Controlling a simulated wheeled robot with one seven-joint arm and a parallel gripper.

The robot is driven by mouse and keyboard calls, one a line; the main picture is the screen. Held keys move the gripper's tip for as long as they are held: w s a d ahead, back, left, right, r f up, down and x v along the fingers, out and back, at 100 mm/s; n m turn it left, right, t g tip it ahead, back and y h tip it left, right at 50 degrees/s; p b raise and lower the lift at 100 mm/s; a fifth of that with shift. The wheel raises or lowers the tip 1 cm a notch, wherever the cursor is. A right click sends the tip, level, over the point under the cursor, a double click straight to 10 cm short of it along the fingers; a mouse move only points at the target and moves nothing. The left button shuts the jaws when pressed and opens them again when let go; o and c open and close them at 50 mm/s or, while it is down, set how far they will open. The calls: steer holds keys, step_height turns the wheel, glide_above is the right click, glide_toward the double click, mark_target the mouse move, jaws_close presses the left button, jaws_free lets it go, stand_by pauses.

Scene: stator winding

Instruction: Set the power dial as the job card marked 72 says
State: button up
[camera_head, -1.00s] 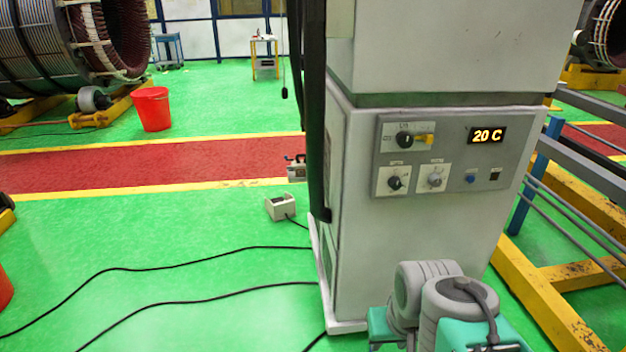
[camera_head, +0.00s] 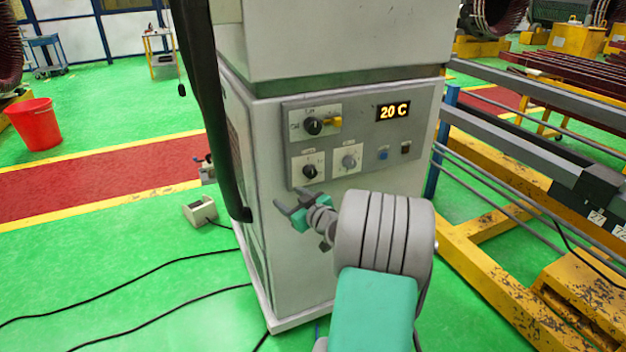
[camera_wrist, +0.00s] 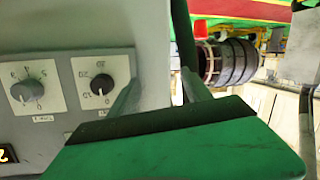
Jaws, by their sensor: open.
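The grey control panel (camera_head: 360,115) on the cabinet carries a black dial (camera_head: 310,171) at lower left and a grey dial (camera_head: 348,162) beside it. The wrist view shows these upside down, the black dial (camera_wrist: 101,85) right of the grey dial (camera_wrist: 30,91). Their labels are too small to read, so I cannot tell which is the power dial. My gripper (camera_head: 294,201) is open and empty, below and left of the black dial. It also shows in the wrist view (camera_wrist: 160,85). Small white cards (camera_head: 596,218) with dark digits sit on the right rail; I cannot read the numbers surely.
A larger black dial (camera_head: 313,126) with a yellow piece, a lit "20 C" display (camera_head: 393,111), a blue button (camera_head: 383,155) and a dark switch (camera_head: 405,148) share the panel. Cables cross the floor; yellow frames stand right.

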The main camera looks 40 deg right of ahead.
mark_target(313, 175)
steer(key=s+d+m+t+h, duration=0.2)
steer(key=s+d+h, duration=0.15)
steer(key=d, duration=0.55)
steer(key=x, duration=0.2)
steer(key=p+x, duration=0.1)
steer(key=x, duration=0.1)
steer(key=r+p+x, duration=0.1)
steer(key=x, duration=0.1)
steer(key=shift+d, duration=0.25)
steer(key=shift+w+d+f, duration=0.15)
steer(key=shift+w, duration=0.3)
steer(key=shift+c, duration=0.6)
jaws_close()
